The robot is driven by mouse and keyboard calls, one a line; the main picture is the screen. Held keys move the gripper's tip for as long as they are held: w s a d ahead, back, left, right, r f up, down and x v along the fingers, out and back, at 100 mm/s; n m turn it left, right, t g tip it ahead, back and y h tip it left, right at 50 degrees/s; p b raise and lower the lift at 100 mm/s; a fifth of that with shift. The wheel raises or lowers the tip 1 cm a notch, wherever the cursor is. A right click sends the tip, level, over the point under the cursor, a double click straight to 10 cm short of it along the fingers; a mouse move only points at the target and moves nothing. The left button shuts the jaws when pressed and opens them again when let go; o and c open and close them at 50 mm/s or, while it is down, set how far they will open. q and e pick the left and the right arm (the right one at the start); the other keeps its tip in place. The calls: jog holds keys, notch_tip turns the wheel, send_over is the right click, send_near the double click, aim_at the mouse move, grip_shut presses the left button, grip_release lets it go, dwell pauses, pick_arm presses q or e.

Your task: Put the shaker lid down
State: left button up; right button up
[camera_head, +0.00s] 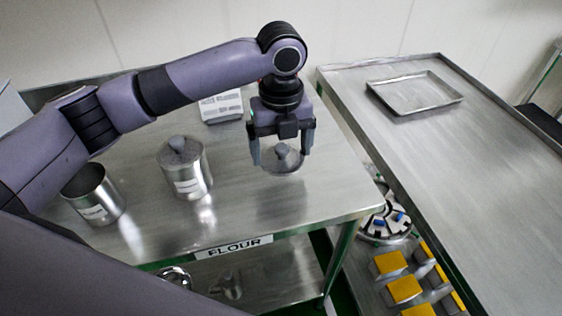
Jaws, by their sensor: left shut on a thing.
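The shaker lid (283,165) is a round grey disc with a knob, at the right part of the metal table (325,205). My left gripper (281,152) points down with its fingers around the knob and is shut on the lid. I cannot tell whether the lid touches the table or hangs just above it. An open metal shaker (95,198) with a label stands at the table's left, its top uncovered. My right gripper is not in view.
A second labelled metal canister (186,172) with its lid on stands between the open shaker and my gripper. A white device (221,107) sits behind. The table's right front is clear. A separate steel table (460,150) at the right bears a shallow tray (412,107).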

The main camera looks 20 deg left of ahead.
aim_at(281, 163)
pick_arm(q)
jog(key=shift+f, duration=2.25)
jog(key=shift+f, duration=0.15)
jog(key=o, duration=0.7)
notch_tip(281, 163, up, 12)
jog(key=shift+r, duration=0.15)
